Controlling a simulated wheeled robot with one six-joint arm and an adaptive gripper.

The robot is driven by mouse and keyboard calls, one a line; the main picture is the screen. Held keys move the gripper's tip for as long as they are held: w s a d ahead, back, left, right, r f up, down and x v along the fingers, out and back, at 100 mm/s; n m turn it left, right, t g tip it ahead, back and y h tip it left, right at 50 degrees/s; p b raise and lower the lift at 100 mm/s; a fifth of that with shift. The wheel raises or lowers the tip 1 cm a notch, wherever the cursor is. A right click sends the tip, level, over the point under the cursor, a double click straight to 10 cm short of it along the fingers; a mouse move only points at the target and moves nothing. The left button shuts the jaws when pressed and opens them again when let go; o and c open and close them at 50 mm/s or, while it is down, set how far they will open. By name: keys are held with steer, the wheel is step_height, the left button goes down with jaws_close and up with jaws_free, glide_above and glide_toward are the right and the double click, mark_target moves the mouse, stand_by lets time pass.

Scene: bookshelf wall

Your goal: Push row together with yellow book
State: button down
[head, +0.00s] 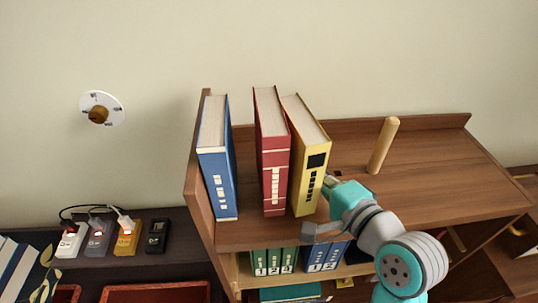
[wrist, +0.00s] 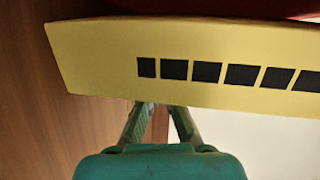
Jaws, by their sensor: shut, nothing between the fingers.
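The yellow book (head: 309,157) stands on the shelf top (head: 420,180), at the right end of a row. The red book (head: 271,155) stands just left of it, touching or nearly so. The blue book (head: 217,160) stands at the left, close to the shelf's left side panel, with a gap between it and the red book. My gripper (head: 327,182) is at the yellow book's right side, low down. In the wrist view my gripper (wrist: 158,108) is by the yellow spine (wrist: 185,60), its fingertips partly hidden behind it. It holds nothing.
A wooden peg (head: 383,146) stands on the shelf top to the right. A dark side surface at left holds small coloured devices (head: 126,238). A round dial (head: 102,108) is on the wall. The shelf top's right part is clear.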

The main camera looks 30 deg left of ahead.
steer(key=shift+s+a, duration=0.15)
steer(key=shift+s+a, duration=0.8)
steer(key=shift+a, duration=0.35)
steer(key=shift+s+a, duration=0.75)
steer(key=shift+a, duration=0.35)
steer(key=shift+w+d, duration=0.65)
steer(key=shift+d, duration=0.25)
steer(key=shift+w+d, duration=0.6)
steer(key=shift+d, duration=0.25)
steer(key=v, duration=0.7)
steer(key=shift+s+d, duration=0.2)
steer(key=shift+d, duration=0.1)
